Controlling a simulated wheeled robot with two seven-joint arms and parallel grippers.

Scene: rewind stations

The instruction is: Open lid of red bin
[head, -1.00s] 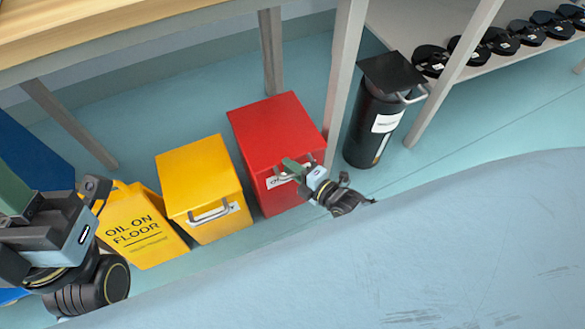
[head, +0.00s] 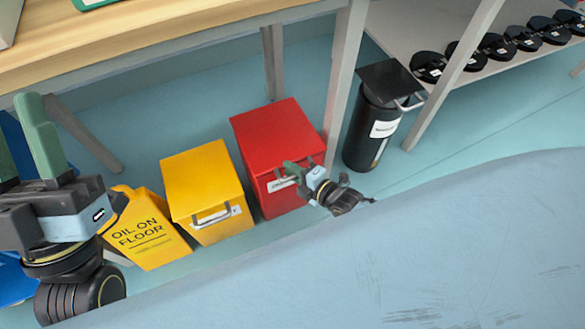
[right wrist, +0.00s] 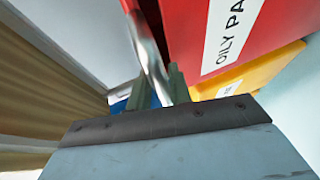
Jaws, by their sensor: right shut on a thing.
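The red bin (head: 278,140) stands on the floor under the bench, with its lid down. A grey bar handle and a white label are on its front. My right gripper (head: 289,168) is at that handle and shut on it, covering much of it. In the right wrist view, the metal handle (right wrist: 150,58) passes between the green fingers (right wrist: 160,88), beside the red bin's wall (right wrist: 184,30) and its partly cut-off label. My left gripper (head: 24,150) is raised at the far left, its green fingers apart, with nothing seen between them.
A yellow bin (head: 200,180) stands left of the red bin, with a yellow "oil on floor" sign (head: 146,230) beside it. A black bin (head: 374,125) stands to the right, past a bench leg (head: 343,80). The wooden bench top (head: 140,40) overhangs behind.

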